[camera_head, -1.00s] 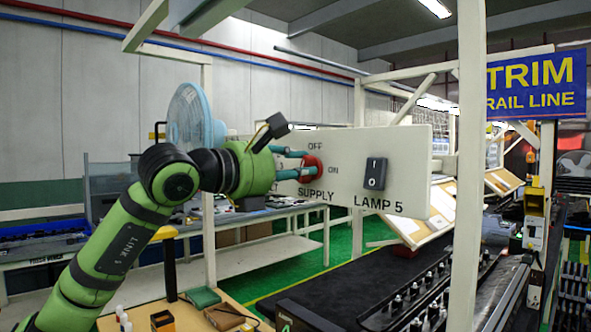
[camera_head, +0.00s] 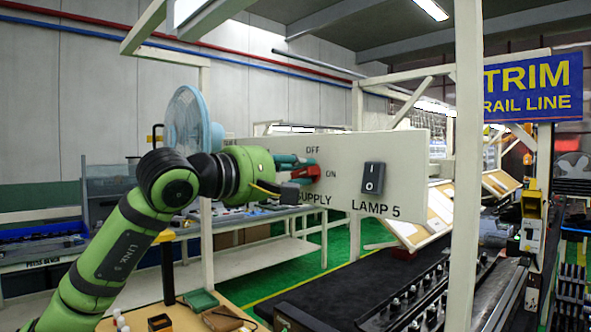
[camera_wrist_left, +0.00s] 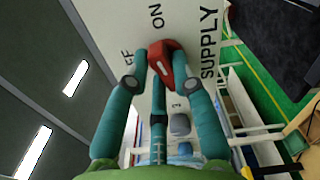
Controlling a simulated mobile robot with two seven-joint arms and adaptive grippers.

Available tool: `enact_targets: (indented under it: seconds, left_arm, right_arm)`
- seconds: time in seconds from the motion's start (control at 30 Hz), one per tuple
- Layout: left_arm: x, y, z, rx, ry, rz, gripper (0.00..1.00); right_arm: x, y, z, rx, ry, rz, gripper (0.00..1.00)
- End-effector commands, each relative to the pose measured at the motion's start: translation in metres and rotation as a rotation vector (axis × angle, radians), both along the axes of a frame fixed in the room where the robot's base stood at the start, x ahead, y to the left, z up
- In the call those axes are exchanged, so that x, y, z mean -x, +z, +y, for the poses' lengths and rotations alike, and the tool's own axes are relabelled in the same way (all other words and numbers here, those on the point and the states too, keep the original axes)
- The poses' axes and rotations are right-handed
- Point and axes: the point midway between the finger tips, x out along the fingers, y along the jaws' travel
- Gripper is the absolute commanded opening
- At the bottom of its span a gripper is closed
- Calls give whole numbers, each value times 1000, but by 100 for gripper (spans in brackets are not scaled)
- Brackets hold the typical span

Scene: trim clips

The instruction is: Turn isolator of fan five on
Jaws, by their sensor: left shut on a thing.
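A red rotary isolator handle (camera_head: 306,172) sits on a white panel (camera_head: 405,150). OFF is printed above it, ON to its right and SUPPLY below, partly covered. My left gripper (camera_head: 297,169) is shut on the red handle, one finger on each side. A light blue fan (camera_head: 188,120) stands behind my arm. My right gripper is out of view.
A black rocker switch (camera_head: 373,178) labelled LAMP 5 is on the same panel, right of the handle. A wooden table (camera_head: 185,315) with small items is below.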

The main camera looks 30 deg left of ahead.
Motion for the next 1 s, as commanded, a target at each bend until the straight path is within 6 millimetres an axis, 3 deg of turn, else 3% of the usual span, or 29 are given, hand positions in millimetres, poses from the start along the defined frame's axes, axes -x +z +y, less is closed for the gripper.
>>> enact_targets:
  seconds: [0.43, 1.0]
  left_arm:
    - [1, 0, -1, -231, 0, -84, 0]
    - [1, 0, -2, -271, 0, -98, 0]
  right_arm:
    - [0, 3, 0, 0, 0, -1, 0]
    - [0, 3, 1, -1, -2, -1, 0]
